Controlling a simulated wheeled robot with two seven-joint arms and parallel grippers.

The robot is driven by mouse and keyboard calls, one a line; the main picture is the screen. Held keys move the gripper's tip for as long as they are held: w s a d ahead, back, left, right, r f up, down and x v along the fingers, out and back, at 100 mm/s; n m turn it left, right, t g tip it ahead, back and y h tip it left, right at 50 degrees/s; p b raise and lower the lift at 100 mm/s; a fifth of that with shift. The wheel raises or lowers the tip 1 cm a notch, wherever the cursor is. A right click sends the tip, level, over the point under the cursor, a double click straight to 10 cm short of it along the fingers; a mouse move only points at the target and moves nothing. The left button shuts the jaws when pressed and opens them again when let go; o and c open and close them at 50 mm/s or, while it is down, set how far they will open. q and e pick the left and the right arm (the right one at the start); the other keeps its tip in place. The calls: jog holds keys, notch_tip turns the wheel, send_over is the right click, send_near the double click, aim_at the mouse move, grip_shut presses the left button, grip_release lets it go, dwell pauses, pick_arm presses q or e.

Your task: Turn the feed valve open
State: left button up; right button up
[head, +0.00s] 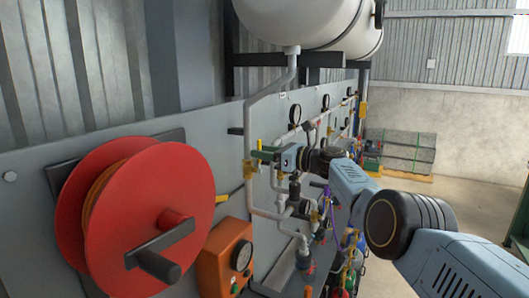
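My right arm comes in from the right, and its gripper (268,155) is up against the pipework on the grey panel. A green part shows at its fingertips, beside a vertical grey pipe with a brass valve body (248,169). I cannot tell whether the green part is a valve handle or part of the gripper, nor whether the fingers are closed on it. No label shows which valve is the feed valve. The pipe (264,96) runs up to the white tank (315,22). My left gripper is not in view.
A large red hose reel (140,215) with a crank sticks out at the left. More pipes, gauges and brass fittings crowd the panel.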

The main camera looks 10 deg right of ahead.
jog(key=shift+r, duration=0.15)
jog(key=shift+s+d+r+p, duration=0.1)
jog(key=shift+s+d+p, duration=0.25)
jog(key=shift+p, duration=0.7)
jog(key=v, duration=1.2)
jog(key=shift+p, duration=0.45)
jog(key=shift+s+d, duration=0.1)
jog(key=shift+d, duration=0.05)
